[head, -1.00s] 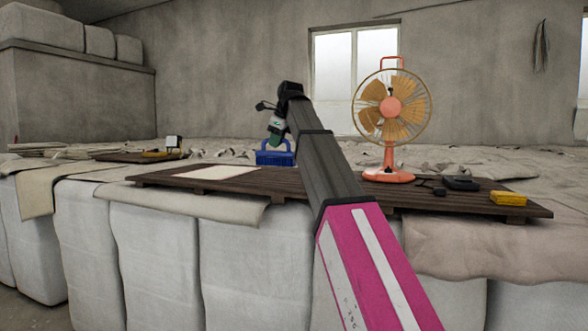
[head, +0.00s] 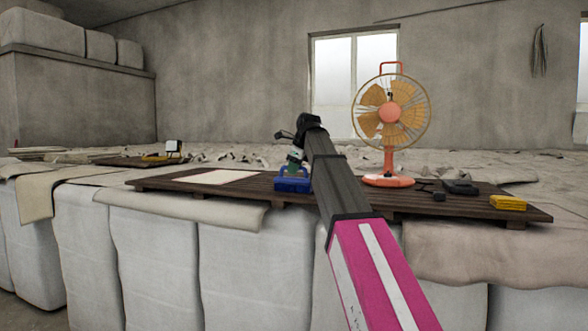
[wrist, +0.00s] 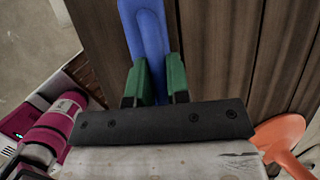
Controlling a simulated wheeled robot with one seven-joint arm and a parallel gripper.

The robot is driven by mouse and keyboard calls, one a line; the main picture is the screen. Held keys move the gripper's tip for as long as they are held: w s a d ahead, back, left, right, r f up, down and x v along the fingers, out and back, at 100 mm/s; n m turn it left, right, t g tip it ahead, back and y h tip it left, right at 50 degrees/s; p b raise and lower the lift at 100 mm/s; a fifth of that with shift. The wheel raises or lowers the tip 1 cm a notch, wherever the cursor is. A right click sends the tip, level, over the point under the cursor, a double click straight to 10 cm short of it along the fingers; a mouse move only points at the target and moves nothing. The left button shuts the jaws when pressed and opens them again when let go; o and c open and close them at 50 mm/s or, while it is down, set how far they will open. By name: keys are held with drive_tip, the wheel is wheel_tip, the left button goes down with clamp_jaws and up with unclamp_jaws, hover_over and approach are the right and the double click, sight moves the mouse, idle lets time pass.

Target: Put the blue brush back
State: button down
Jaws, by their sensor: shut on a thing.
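The blue brush (head: 292,184) is on or just above the dark slatted wooden board, right of the white cloth (head: 215,176). I cannot tell whether it touches the board. My gripper reaches down to it from above, with its green fingers shut on the blue handle. In the wrist view, the handle (wrist: 148,35) runs up between the two green fingers of my gripper (wrist: 154,78). The brush's lower part is not clear in that view.
An orange fan (head: 389,128) stands on the board (head: 250,194), to the right of my arm. Small black items (head: 460,188) and a yellow block (head: 508,203) lie at the right end. A smaller board with a small lamp (head: 174,147) is at the far left.

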drive_tip(key=c, duration=1.1)
unclamp_jaws()
drive_tip(key=shift+r, duration=0.1)
drive_tip(key=v, duration=1.2)
